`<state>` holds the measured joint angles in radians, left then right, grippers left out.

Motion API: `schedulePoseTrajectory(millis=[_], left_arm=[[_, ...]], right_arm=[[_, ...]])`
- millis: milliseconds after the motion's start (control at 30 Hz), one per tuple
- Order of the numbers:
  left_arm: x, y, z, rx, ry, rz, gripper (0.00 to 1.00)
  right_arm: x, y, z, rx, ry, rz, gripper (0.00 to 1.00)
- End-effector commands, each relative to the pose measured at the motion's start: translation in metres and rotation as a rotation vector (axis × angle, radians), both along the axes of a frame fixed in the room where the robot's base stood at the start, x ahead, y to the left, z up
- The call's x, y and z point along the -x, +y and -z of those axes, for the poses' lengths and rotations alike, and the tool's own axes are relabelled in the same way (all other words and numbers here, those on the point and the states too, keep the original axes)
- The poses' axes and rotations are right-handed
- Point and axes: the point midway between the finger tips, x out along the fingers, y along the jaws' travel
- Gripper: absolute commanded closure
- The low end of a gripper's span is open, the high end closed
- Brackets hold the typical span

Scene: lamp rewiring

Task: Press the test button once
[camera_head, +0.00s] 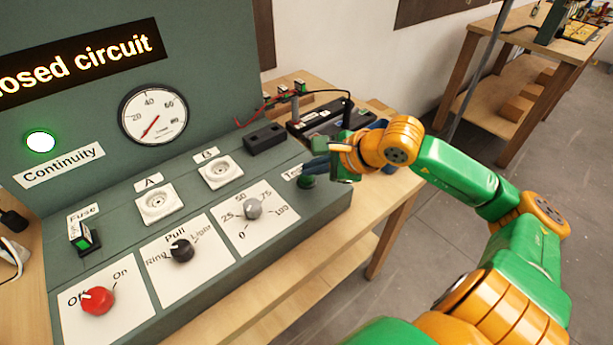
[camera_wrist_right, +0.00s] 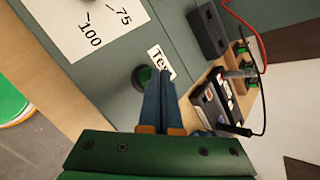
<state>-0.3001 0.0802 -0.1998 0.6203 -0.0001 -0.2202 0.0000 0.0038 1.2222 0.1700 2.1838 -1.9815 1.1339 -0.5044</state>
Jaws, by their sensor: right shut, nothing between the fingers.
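The test button (camera_head: 306,181) is a dark green round knob at the right end of the green test panel (camera_head: 330,205). It also shows in the right wrist view (camera_wrist_right: 140,76), beside a label (camera_wrist_right: 159,62) reading "Tes", partly covered. My right gripper (camera_head: 310,168) is shut and empty, its blue fingers together just above the button. In the right wrist view the fingertips (camera_wrist_right: 160,76) overlap the button's right edge; I cannot tell whether they touch it. My left gripper is not in view.
The panel carries a red knob (camera_head: 98,300), a black knob (camera_head: 181,250), a grey knob (camera_head: 252,209), sockets A (camera_head: 155,203) and B (camera_head: 220,172), and a dial (camera_head: 153,114). The Continuity lamp (camera_head: 40,141) glows green. The display (camera_head: 80,64) reads "losed circuit". A black battery-like box (camera_head: 325,118) with wires stands behind.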

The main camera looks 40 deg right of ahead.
Motion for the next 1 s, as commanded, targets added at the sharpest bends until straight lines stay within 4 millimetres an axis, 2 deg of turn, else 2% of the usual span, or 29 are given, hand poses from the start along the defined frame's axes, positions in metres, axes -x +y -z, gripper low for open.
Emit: schedulePoseTrajectory(millis=[1000], left_arm=[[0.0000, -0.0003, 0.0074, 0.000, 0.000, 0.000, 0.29]], right_arm=[[0.0002, 0.0000, 0.0043, 0.000, 0.001, -0.001, 1.00]])
